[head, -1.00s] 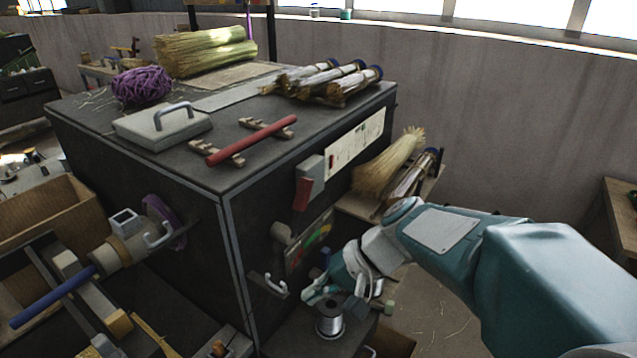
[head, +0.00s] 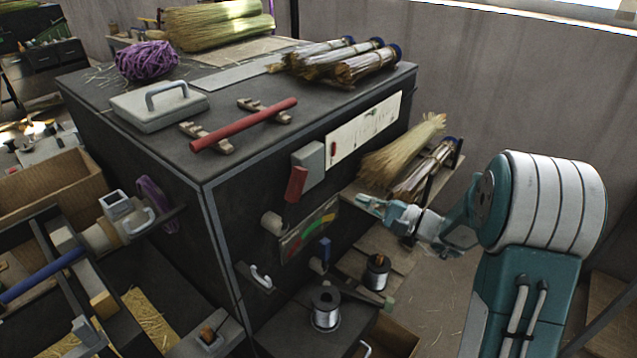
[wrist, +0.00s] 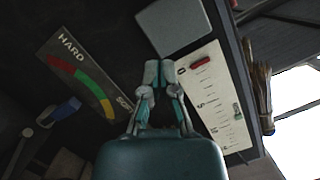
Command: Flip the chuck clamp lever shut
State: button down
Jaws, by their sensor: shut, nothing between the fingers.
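The chuck (head: 103,236) is a tan and grey cylinder on the left side of the dark machine, with a square grey socket on top. A pale grey loop-shaped part, which looks like its clamp lever (head: 145,222), stands at the chuck's right side; I cannot tell its exact position. My gripper (head: 366,202) is far to the right, in front of the machine's right face, and touches neither. In the wrist view my gripper (wrist: 158,75) has its fingertips together with nothing between them. The chuck is outside the wrist view.
A gauge panel (head: 307,232), grey switch box (head: 308,163) with a red lever (head: 296,184) and white scale plate (head: 365,130) are on the machine's right face. Wire spools (head: 325,308) stand below. A blue-handled bar (head: 40,275) lies by the chuck. Broom bundles (head: 405,150) rest behind my gripper.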

aim_at(308, 180)
jog(key=shift+a, duration=0.3)
jog(key=x, duration=1)
jog(key=shift+w+a+r, duration=0.1)
jog(key=shift+a, duration=0.05)
jog(key=s+a+r, duration=0.1)
jog(key=s+a, duration=0.1)
jog(key=shift+s+r, duration=0.35)
jog(key=shift+r, duration=0.05)
jog(key=shift+r, duration=0.1)
jog(key=shift+s+a+r+n, duration=0.15)
jog(key=shift+a+n, duration=0.05)
jog(key=shift+n, duration=0.2)
